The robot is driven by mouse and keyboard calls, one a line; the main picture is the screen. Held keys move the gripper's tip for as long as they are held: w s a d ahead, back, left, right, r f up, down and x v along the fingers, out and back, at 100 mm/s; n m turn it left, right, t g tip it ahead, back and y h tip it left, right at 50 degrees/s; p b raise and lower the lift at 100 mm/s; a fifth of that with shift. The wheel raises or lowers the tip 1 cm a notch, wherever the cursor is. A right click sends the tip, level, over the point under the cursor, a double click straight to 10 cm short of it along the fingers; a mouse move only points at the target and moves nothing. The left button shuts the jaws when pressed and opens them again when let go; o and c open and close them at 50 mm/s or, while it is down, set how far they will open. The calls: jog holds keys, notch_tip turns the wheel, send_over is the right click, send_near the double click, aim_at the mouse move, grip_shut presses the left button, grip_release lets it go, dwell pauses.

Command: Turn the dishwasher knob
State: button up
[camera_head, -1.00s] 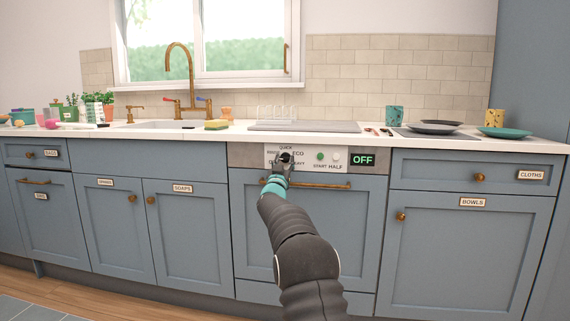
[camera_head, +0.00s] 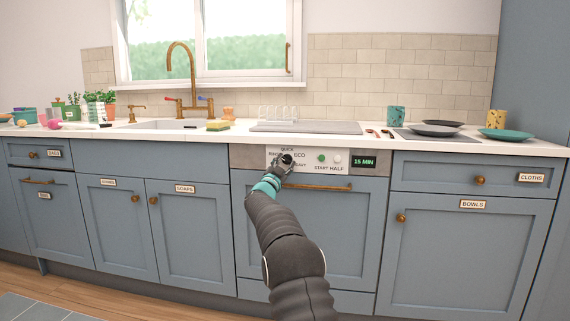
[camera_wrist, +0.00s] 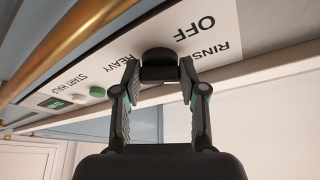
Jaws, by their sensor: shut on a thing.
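The dishwasher knob (camera_head: 287,158) is a small dark dial on the white control panel (camera_head: 310,172). My gripper (camera_head: 283,164) is at the panel, shut on the knob. In the wrist view the dark knob (camera_wrist: 159,56) sits between the two fingers of my gripper (camera_wrist: 159,74). The labels OFF, RINSE and HEAVY show there upside down. The display (camera_head: 363,162) on the right reads 15 MIN in green. My gripper hides part of the labels below the knob in the head view.
A green button (camera_head: 321,158) and a white button (camera_head: 338,159) sit right of the knob, marked START and HALF. The brass dishwasher handle (camera_head: 320,188) runs just below the panel. The counter edge (camera_head: 310,142) lies just above.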

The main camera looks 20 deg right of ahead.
jog(key=shift+d, duration=0.1)
jog(key=o, duration=1.1)
jog(key=shift+s, duration=0.1)
jog(key=shift+o, duration=0.2)
jog(key=shift+s+a+f, duration=0.15)
jog(key=shift+s+a, duration=0.05)
jog(key=shift+a, duration=0.25)
jog(key=v, duration=1.1)
jog(key=shift+s+d, duration=0.1)
